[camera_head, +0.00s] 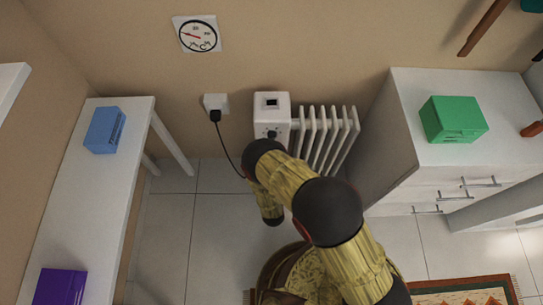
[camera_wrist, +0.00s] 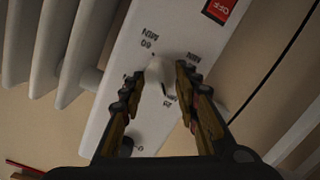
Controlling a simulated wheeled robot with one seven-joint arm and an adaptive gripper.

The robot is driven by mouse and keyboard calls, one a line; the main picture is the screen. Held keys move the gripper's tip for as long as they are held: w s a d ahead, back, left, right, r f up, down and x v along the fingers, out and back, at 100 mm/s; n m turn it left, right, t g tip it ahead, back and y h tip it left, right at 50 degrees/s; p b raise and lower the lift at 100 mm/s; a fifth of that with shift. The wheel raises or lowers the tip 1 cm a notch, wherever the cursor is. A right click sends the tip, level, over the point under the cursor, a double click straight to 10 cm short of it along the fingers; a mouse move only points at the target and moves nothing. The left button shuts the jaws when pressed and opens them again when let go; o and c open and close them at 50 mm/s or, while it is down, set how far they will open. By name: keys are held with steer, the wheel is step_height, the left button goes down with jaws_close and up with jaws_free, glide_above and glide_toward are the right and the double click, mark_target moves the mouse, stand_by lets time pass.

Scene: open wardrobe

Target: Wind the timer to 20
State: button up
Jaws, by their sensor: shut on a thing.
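The timer knob (camera_wrist: 156,78) is a small pale knob on the heater's white control panel (camera_wrist: 124,62). It sits between the two fingers of my gripper (camera_wrist: 160,84), which is shut on it. Upside-down "MIN" marks and small numbers surround the knob; one appears to read 60. The knob's pointer and exact setting cannot be made out. In the head view the white heater (camera_head: 271,104) stands against the wall, and my arm hides my gripper and most of the panel's lower part.
A red switch (camera_wrist: 219,8) and a dark knob (camera_wrist: 126,147) are on the same panel. White radiator fins (camera_head: 326,137) adjoin it. A cable runs to a wall socket (camera_head: 215,102). A white table (camera_head: 75,195) stands left, and a white drawer cabinet (camera_head: 400,110) right.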

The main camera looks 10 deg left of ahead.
steer(key=shift+d+f, duration=0.1)
stand_by(0.3)
steer(key=o, duration=1.2)
steer(key=shift+c, duration=0.2)
steer(key=v, duration=1.2)
